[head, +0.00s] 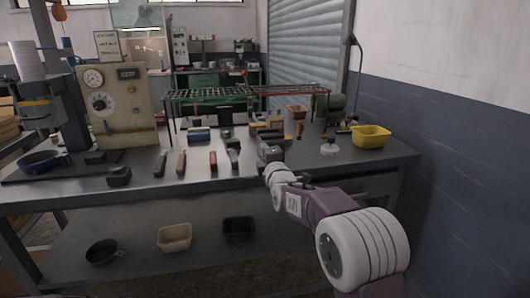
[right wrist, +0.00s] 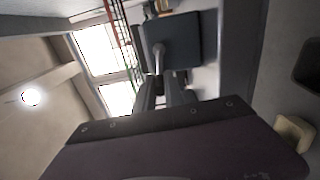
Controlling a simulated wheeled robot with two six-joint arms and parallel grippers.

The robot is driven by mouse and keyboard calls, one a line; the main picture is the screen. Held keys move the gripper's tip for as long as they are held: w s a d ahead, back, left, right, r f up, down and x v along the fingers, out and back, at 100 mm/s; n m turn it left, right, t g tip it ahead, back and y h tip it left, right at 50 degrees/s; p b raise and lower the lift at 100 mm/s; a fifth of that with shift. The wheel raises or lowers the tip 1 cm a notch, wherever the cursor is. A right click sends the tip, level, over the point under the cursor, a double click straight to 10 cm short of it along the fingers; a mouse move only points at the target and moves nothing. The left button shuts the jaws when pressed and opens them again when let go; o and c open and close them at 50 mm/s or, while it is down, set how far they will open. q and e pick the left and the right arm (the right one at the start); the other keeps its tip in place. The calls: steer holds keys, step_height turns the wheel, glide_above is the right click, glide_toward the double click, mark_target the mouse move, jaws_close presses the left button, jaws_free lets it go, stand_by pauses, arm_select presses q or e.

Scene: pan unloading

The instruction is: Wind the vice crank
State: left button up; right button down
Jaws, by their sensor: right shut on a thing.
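The vice (head: 268,147) is a small grey block at the front edge of the workbench, right of the hand tools. In the right wrist view its dark blue-grey body (right wrist: 185,40) fills the top middle, with a pale metal crank (right wrist: 158,55) in front of it. My right gripper (right wrist: 160,92) is shut on the crank, its dark fingers around the crank's near end. In the head view my right arm comes in from the lower right and hides the crank and the fingertips. My left gripper is out of view.
The workbench (head: 330,170) holds several hand tools left of the vice, a yellow bin (head: 371,136) at right and a beige control panel (head: 117,105) at left. A wire rack (head: 245,92) stands behind. Bins sit on the lower shelf (head: 205,265).

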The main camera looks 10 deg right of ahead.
steer(key=c, duration=1.4)
jaws_free()
steer(key=shift+c, duration=0.2)
steer(key=s, duration=0.9)
steer(key=shift+d, duration=0.15)
